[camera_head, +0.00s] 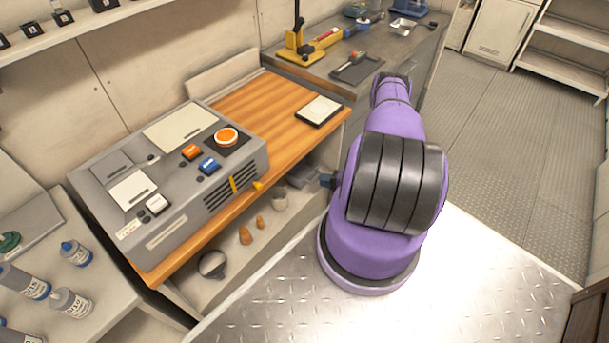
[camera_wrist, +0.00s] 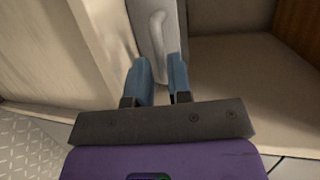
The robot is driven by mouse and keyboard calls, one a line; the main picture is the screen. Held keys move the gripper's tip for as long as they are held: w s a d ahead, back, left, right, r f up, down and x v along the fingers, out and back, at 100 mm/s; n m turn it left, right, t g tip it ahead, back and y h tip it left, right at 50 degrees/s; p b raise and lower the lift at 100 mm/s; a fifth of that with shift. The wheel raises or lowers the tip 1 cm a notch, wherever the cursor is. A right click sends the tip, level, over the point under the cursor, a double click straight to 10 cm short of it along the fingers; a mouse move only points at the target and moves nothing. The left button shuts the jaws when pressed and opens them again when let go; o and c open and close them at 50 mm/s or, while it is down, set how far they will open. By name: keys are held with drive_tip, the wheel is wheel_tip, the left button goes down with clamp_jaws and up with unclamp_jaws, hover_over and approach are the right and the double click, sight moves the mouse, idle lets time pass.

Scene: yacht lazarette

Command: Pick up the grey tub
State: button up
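A small round grey tub (camera_head: 279,201) appears to stand on the shelf under the wooden worktop in the head view; it is small and partly shaded. A flatter grey container (camera_head: 302,176) sits behind it, so I cannot be sure which is the tub. My gripper (camera_wrist: 163,72) shows in the wrist view with two blue fingers apart and nothing clearly held. A pale grey upright surface with a raised, handle-like shape (camera_wrist: 157,32) lies beyond the fingers; I cannot tell whether it touches them.
A grey control console (camera_head: 170,175) covers the left of the wooden worktop (camera_head: 265,105). Orange cones (camera_head: 245,235) and a dark round item (camera_head: 212,264) share the shelf below. Bottles (camera_head: 70,303) stand at lower left. Open floor (camera_head: 500,140) lies right of my arm.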

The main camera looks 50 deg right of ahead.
drive_tip(key=x, duration=0.3)
drive_tip(key=shift+w+a+f, duration=0.1)
drive_tip(key=shift+w, duration=0.15)
drive_tip(key=shift+c, duration=0.5)
clamp_jaws()
idle(0.7)
